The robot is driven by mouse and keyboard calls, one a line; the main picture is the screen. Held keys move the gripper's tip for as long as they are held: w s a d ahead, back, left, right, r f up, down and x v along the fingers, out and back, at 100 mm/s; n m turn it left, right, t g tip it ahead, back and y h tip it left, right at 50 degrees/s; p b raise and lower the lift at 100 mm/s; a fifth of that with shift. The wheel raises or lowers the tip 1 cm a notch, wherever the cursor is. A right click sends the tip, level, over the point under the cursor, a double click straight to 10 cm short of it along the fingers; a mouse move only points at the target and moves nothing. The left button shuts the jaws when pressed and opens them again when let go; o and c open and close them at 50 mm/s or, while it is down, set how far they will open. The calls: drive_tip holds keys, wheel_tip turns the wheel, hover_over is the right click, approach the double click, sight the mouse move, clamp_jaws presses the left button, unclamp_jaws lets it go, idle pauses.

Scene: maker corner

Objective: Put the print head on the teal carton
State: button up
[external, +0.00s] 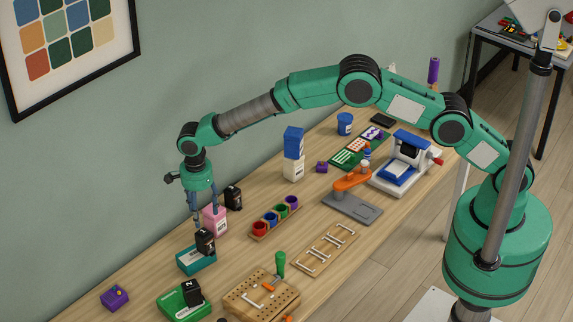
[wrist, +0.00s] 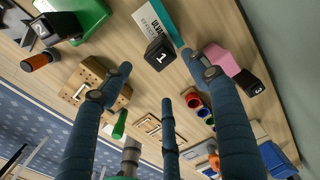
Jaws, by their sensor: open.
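The teal carton (external: 194,263) lies on the bench; its printed side also shows in the wrist view (wrist: 158,14). A black block marked 1 (external: 205,242), apparently the print head, appears to rest on the carton's top near one end. It is upright and also shows in the wrist view (wrist: 160,57). My gripper (external: 198,230) points down just above this block with its fingers spread. In the wrist view my gripper (wrist: 165,80) is open, and no object is held between the fingers.
Another black block (external: 192,292) sits on a green carton (external: 172,306). A pink carton (external: 214,221) and a black block marked 3 (external: 233,197) stand close beside my gripper. A peg board (external: 248,304) and a rack of coloured cups (external: 262,238) are nearby.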

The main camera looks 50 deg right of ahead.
drive_tip(key=shift+r, duration=0.1)
idle(0.3)
drive_tip(key=s+d+r+n+t, duration=0.1)
drive_tip(key=s+d+r+n, duration=0.2)
drive_tip(key=d+r, duration=1.05)
drive_tip(key=s+d+r+n+t, duration=0.1)
drive_tip(key=s+d+r+n, duration=0.2)
drive_tip(key=d+r, duration=1)
drive_tip(key=s+d+r+n+t, duration=0.1)
drive_tip(key=s+d+r+n, duration=0.3)
drive_tip(key=s+d+r, duration=0.9)
drive_tip(key=s+d+n+t, duration=0.1)
drive_tip(key=s+d, duration=0.3)
drive_tip(key=s, duration=0.6)
drive_tip(key=s+d+f+n, duration=0.1)
drive_tip(key=s+d+n, duration=0.3)
drive_tip(key=s, duration=0.6)
drive_tip(key=s+d+n+t, duration=0.1)
drive_tip(key=s+d+n, duration=0.2)
drive_tip(key=s, duration=0.6)
drive_tip(key=shift+s+d+f+t, duration=0.3)
drive_tip(key=shift+s+d, duration=0.1)
drive_tip(key=shift+d, duration=0.85)
